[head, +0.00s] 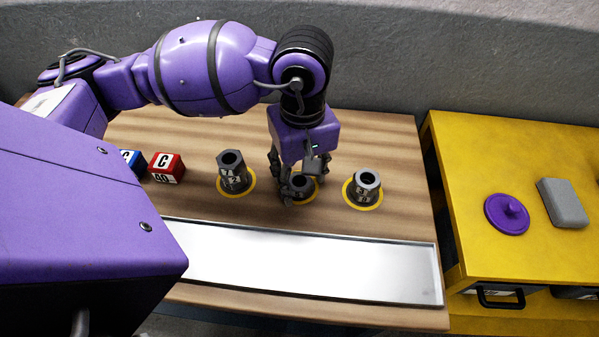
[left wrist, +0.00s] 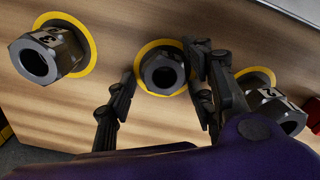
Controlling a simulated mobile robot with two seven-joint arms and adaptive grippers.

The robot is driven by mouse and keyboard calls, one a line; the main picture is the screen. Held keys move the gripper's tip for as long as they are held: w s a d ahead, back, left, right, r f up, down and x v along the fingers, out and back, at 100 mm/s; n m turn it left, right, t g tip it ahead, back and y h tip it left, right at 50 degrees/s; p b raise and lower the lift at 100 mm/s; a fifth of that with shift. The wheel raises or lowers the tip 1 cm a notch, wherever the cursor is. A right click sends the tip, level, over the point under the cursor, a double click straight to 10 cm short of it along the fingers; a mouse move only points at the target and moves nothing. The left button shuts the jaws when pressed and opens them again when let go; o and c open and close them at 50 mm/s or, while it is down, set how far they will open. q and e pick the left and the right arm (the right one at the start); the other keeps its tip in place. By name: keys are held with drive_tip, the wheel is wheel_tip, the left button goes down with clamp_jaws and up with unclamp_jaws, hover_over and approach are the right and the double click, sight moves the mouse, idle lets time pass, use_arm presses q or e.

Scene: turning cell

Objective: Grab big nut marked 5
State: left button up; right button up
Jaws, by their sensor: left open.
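Three dark grey hexagonal nuts with white number labels stand in a row on yellow rings. My left gripper (head: 296,178) is open, pointing down over the middle nut (head: 301,188), with its fingers on either side. In the left wrist view the middle nut (left wrist: 163,73) sits between the open fingers; I cannot tell whether they touch it. Its number is not readable. The taller left nut (head: 232,176) seems marked 12. The right nut (head: 366,188) seems marked 3; it also shows in the left wrist view (left wrist: 50,56). My right gripper is not in view.
A long metal tray (head: 310,262) lies empty along the table's front. A red block (head: 167,168) and a blue block (head: 131,160) stand at the left. A yellow cabinet (head: 470,210) at the right bears a purple lid (head: 507,213) and a grey block (head: 563,203).

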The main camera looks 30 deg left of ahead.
use_arm(q)
clamp_jaws()
drive_tip(key=shift+r, duration=0.1)
